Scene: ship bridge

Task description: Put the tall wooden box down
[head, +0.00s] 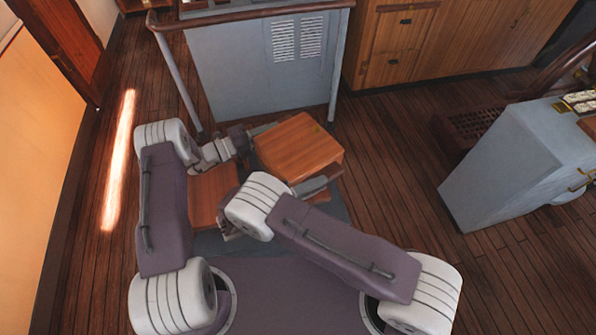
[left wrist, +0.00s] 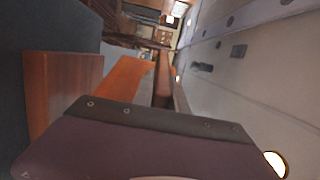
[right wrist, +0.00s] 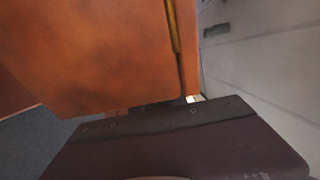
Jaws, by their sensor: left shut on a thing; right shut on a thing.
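The tall wooden box (head: 298,142) is orange-brown with a flat top, and sits between my two grippers in the head view. My left gripper (head: 264,129) is shut on it at its far left edge. My right gripper (head: 318,186) is shut on it at its near side. In the right wrist view a large wooden face of the box (right wrist: 90,50) fills the upper left. In the left wrist view wooden faces (left wrist: 120,82) stand just beyond the wrist. The box's underside is hidden, so I cannot tell whether it touches anything below.
Another reddish wooden surface (head: 213,188) lies lower, left of the box, partly behind my right arm. A grey console (head: 262,65) with a handrail stands just beyond. A grey cabinet (head: 510,160) stands at the right. The plank floor (head: 400,170) between is clear.

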